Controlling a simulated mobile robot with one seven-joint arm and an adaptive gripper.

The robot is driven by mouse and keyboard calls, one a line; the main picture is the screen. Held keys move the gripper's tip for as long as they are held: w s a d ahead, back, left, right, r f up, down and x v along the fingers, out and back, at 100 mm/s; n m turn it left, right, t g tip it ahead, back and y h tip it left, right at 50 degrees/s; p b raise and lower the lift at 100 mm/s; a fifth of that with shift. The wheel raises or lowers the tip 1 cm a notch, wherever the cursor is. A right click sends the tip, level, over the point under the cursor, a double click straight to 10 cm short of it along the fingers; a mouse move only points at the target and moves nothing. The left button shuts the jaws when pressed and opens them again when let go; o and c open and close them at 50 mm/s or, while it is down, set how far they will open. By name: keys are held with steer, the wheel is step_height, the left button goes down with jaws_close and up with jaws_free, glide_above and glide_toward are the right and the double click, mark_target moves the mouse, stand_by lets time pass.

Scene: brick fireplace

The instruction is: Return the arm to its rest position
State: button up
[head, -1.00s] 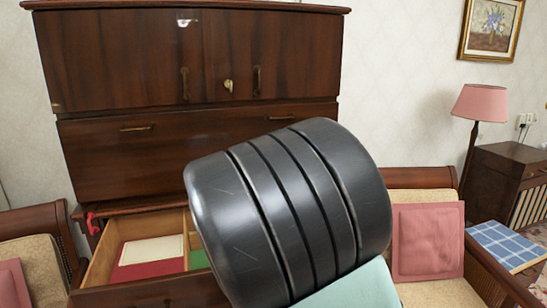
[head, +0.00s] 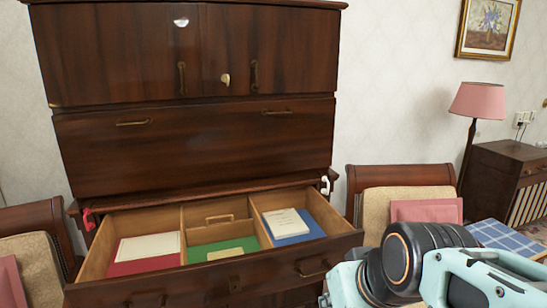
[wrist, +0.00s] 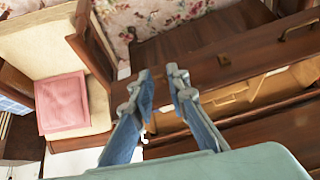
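My arm (head: 425,265) is folded low at the right front in the head view, in front of the right chair and beside the open drawer's right end. My gripper (wrist: 159,73) shows in the wrist view with its two blue-padded fingers apart at the tips. Nothing is between them. The fingers cannot be made out in the head view.
A dark wooden cabinet (head: 200,150) has its drawer (head: 230,275) pulled out, holding books and papers in compartments. A chair (head: 400,178) with a pink cushion (wrist: 62,103) stands right of it. A lamp (head: 478,100) stands farther right.

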steer(key=s+d+m+h+b, duration=0.1)
steer(key=s+d+m, duration=0.15)
steer(key=s, duration=0.25)
step_height(320, 180, up, 15)
steer(key=p, duration=1.6)
steer(key=shift+s+d+r+n+g, duration=0.15)
steer(key=shift+s+d+n+g, duration=0.15)
steer(key=shift+s+n+g, duration=0.1)
